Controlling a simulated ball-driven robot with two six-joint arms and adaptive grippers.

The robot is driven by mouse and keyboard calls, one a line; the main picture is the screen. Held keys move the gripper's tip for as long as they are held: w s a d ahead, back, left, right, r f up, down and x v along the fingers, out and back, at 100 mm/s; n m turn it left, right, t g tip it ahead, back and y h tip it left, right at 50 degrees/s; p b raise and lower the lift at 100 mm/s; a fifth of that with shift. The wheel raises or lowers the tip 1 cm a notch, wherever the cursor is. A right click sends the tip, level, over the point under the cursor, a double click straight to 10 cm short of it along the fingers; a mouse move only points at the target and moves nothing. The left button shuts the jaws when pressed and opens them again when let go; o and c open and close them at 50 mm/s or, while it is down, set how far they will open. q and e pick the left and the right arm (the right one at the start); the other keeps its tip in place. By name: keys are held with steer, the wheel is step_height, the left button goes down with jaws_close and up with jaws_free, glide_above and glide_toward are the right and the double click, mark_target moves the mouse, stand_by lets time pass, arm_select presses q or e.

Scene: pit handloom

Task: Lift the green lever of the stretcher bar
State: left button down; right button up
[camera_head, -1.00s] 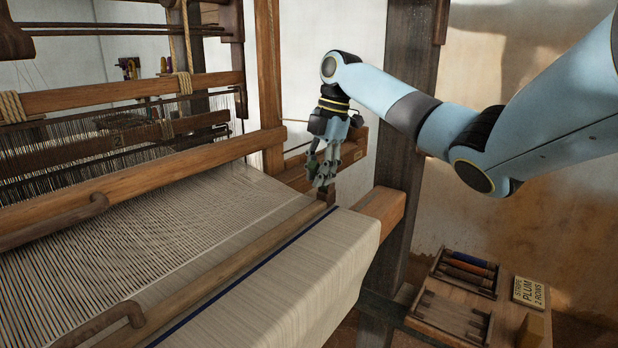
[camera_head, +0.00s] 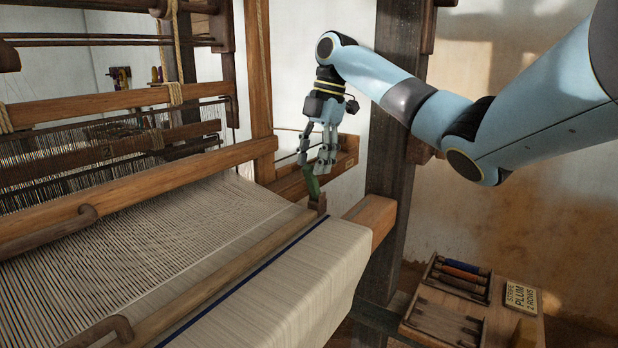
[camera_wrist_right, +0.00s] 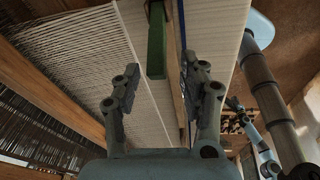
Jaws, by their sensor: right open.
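The stretcher bar (camera_head: 215,274) is a long wooden bar lying across the pale cloth beside a dark blue stripe. Its green lever (camera_head: 312,186) stands up at a tilt from the dark fitting at the bar's far right end. In the right wrist view, the lever (camera_wrist_right: 157,45) is a green strip beyond and between the fingers. My right gripper (camera_head: 318,168) points down just above the lever, with its fingertips close to the lever's top. Its jaws are open and empty in the wrist view (camera_wrist_right: 158,85); I cannot tell whether a finger touches the lever. My left gripper is out of view.
The loom's wooden beam (camera_head: 150,192) and upright post (camera_head: 259,90) stand left of the gripper. A dark post (camera_head: 385,150) stands to its right. A wooden tray (camera_head: 445,315) with bobbins and a sign (camera_head: 521,297) sits low at right.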

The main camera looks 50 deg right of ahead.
steer(key=w+v, duration=0.1)
steer(key=v, duration=0.5)
steer(key=shift+s+r, duration=0.3)
steer(key=shift+s, duration=0.25)
